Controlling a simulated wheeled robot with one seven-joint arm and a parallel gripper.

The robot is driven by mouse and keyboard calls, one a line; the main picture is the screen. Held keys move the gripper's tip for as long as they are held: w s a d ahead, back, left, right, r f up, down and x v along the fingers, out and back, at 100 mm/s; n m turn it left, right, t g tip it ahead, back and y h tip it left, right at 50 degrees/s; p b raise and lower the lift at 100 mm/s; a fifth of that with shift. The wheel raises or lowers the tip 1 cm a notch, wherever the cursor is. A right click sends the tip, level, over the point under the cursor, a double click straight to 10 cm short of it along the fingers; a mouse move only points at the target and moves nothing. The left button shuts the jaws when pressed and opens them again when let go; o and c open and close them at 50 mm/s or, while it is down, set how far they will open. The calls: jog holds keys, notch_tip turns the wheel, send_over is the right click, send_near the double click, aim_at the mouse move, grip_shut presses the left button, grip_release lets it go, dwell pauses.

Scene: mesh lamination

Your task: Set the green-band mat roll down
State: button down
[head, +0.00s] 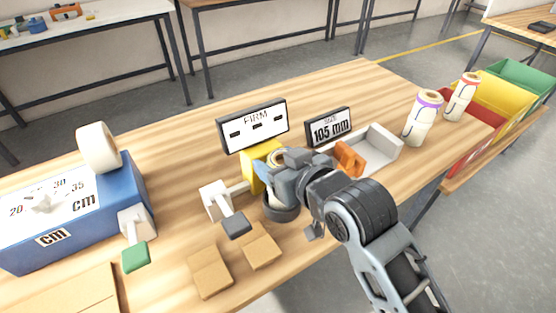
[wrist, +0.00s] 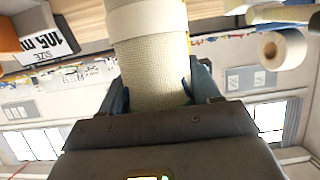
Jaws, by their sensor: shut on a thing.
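My gripper (head: 272,178) is shut on a cream mesh mat roll (wrist: 152,65). In the wrist view the roll runs up between the two fingers, with a smooth pale wrap near the top edge.
The FIRM sign (head: 252,126) and the 105 mm sign (head: 328,127) stand behind. A grey tray (head: 385,146) with an orange block (head: 349,158) is to the right, then purple-band (head: 422,118) and red-band (head: 461,98) rolls. A blue measuring box (head: 75,220) is left; brown pads (head: 211,272) lie in front.

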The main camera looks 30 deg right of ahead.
jog(key=shift+f, duration=0.1)
jog(key=shift+c, duration=1.2)
grip_release()
jog(key=p+v, duration=0.2)
jog(key=v, duration=1)
jog(key=shift+r+p, duration=0.2)
jog(key=shift+p, duration=0.2)
